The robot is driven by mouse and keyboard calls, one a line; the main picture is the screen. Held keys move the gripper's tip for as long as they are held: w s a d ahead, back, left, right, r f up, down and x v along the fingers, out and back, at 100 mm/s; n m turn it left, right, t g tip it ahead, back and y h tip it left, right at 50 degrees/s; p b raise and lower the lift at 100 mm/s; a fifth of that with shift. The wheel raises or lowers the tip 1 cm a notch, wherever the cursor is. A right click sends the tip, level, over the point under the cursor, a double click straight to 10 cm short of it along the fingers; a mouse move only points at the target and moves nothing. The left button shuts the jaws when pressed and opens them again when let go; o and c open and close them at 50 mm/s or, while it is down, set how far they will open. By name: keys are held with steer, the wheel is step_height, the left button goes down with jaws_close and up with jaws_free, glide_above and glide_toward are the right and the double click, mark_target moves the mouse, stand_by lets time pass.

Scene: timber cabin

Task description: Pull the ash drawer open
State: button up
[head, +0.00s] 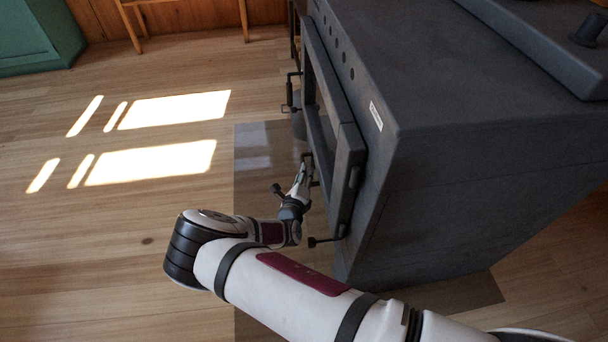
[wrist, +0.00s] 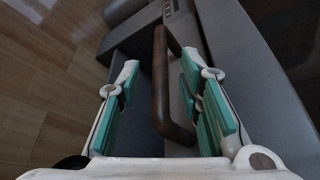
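The dark grey stove (head: 470,110) stands at the right in the head view. My gripper (head: 304,172) is low at its front face. In the wrist view, a brown bar handle (wrist: 160,85) runs between the two teal-padded fingers of my gripper (wrist: 160,95). The handle is nearer the right finger, and a clear gap shows to the left finger. The gripper is open, not clamped on the handle. The handle belongs to a dark grey front; the ash drawer itself is mostly hidden, and I cannot tell how far out it is.
The framed stove door (head: 347,170) stands just above and beside my gripper. A black knobbed lever (head: 325,240) sticks out near the stove's front corner. A grey floor plate (head: 262,190) lies in front. The wooden floor (head: 90,230) to the left is clear.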

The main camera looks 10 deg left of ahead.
steer(key=shift+b+x, duration=0.5)
steer(key=shift+x, duration=1)
jaws_close()
steer(key=shift+a, duration=0.1)
